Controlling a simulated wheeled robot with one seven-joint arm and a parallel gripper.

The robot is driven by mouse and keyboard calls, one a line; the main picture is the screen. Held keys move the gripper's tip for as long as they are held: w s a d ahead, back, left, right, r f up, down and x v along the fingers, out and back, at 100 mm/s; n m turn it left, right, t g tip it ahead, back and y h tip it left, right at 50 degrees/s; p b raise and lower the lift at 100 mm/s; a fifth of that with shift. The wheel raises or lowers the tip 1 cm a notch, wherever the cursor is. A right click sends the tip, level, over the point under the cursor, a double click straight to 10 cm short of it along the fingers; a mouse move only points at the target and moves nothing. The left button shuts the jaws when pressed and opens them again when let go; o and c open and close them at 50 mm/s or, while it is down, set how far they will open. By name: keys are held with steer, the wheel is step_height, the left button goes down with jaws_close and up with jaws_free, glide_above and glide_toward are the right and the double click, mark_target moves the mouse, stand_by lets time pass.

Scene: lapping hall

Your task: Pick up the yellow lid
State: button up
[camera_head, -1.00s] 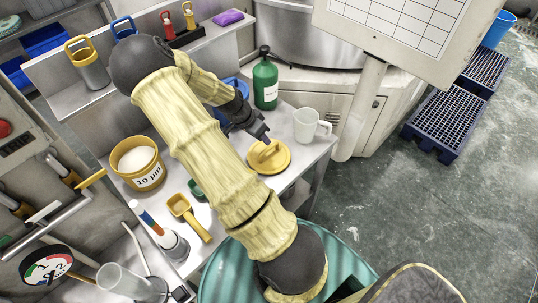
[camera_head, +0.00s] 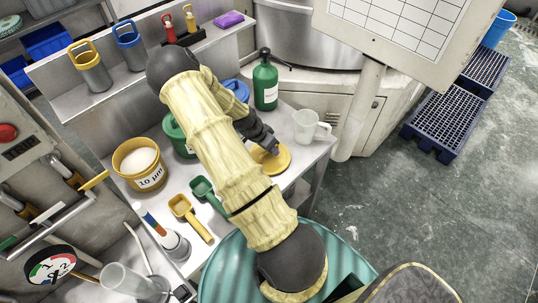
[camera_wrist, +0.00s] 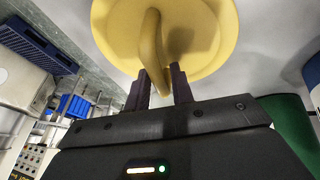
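The yellow lid (camera_head: 280,164) lies flat on the grey bench near its right edge, partly covered by my gripper (camera_head: 268,148). In the wrist view the round lid (camera_wrist: 108,28) fills the top, with its upright loop handle (camera_wrist: 152,45) facing me. My gripper's two dark fingers (camera_wrist: 160,72) stand apart, one on each side of the handle's near end. A gap shows between them, and I cannot tell if either finger touches the handle.
A white mug (camera_head: 306,127) stands right of the lid, and a green pump bottle (camera_head: 265,82) behind it. A yellow bucket (camera_head: 140,180), a green scoop (camera_head: 205,190) and a yellow scoop (camera_head: 188,218) are to the left. A green container (camera_head: 178,136) is partly behind my arm.

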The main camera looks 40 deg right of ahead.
steer(key=shift+f, duration=0.1)
stand_by(0.4)
jaws_close()
step_height(320, 180, up, 10)
steer(key=shift+b, duration=0.75)
steer(key=shift+w, duration=0.1)
steer(key=shift+s, duration=0.2)
